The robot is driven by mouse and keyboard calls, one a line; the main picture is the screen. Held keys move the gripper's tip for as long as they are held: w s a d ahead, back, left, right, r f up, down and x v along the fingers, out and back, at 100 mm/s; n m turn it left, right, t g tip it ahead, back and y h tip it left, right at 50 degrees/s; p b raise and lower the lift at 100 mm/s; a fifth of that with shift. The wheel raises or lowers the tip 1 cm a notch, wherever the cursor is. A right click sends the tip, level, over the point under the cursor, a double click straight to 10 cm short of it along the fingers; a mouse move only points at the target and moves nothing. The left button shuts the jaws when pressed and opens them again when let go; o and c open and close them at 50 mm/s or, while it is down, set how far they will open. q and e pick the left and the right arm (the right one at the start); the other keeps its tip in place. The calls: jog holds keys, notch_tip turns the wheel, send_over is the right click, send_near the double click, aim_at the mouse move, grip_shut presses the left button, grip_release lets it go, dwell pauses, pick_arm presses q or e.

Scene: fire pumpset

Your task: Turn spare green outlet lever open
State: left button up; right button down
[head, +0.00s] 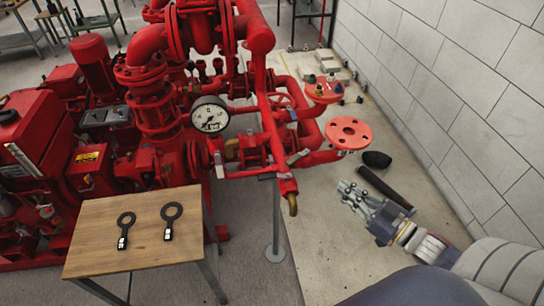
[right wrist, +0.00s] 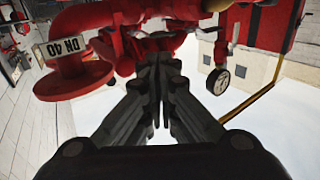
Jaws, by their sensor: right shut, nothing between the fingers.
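My right gripper (head: 353,196) reaches in from the lower right in the head view, over the floor right of the red pumpset. It is shut and empty; its closed fingers also show in the right wrist view (right wrist: 158,78), pointing at red pipework. The spare green outlet lever cannot be made out with certainty. Small coloured fittings, one yellow (head: 318,90) and one blue (head: 331,77), sit by the far red flange (head: 324,93). The gripper is well apart from them, nearer the camera. My left gripper is not in view.
A nearer red flange (head: 349,133) stands just beyond the gripper. A red flange (right wrist: 74,80) labelled DN 40 shows in the wrist view. The pressure gauge (head: 210,115) faces forward. A wooden table (head: 95,258) holds two ring-ended tools. A block wall (head: 455,75) bounds the right.

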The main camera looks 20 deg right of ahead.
jog(key=p, duration=0.1)
send_near(298, 156)
jog(key=w+a+r, duration=0.1)
jog(key=w+a, duration=0.2)
jog(key=w, duration=0.1)
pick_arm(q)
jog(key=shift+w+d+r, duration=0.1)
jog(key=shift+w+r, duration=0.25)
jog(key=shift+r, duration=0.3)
pick_arm(e)
jog(key=shift+w+a, duration=0.25)
jog(key=shift+w, duration=0.45)
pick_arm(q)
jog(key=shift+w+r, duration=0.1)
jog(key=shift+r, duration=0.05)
pick_arm(e)
jog(key=shift+w+a, duration=0.15)
jog(key=shift+a, duration=0.05)
pick_arm(q)
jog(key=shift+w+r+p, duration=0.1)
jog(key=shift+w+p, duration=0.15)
jog(key=shift+p, duration=0.1)
pick_arm(e)
jog(key=shift+h, duration=0.5)
